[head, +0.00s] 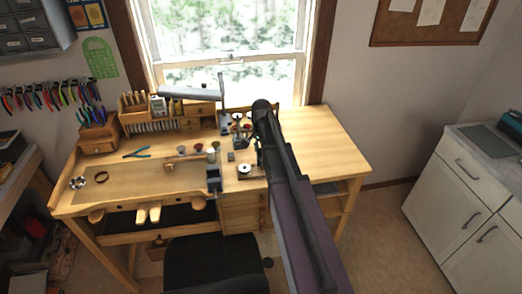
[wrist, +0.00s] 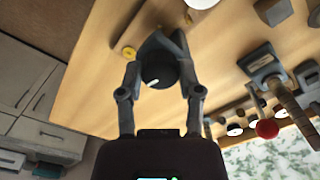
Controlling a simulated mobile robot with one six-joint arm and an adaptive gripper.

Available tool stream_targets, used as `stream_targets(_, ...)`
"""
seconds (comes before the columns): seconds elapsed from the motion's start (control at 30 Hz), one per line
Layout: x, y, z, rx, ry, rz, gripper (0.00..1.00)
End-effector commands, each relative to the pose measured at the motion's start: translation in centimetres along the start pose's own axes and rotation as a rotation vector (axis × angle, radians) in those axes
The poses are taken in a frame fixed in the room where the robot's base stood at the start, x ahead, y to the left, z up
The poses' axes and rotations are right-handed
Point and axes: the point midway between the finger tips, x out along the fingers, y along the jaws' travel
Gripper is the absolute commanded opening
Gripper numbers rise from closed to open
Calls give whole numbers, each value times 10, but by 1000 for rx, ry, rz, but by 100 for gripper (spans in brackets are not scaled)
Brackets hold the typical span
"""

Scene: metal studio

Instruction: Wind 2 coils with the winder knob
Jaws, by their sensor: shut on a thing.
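The winder knob (wrist: 158,74), round and black with a small white mark, sits between the two fingers of my gripper (wrist: 160,80) in the wrist view. The fingers are shut on it from both sides. A dark grey part of the winder (wrist: 155,45) shows just behind the knob. In the head view my arm reaches over the workbench and hides the winder and most of the gripper. No coil can be made out clearly.
The wooden workbench (head: 315,130) is clear on its right side. A red ball on a lever (wrist: 267,129) and several spools stand near the winder. A black chair (head: 215,262) stands in front.

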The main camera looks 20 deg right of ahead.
Motion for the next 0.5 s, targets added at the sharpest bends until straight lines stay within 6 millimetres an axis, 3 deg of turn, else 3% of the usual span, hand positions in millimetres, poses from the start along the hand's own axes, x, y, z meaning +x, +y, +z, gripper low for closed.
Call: stream_targets(0.5,0,0,1,77,-2,1,0)
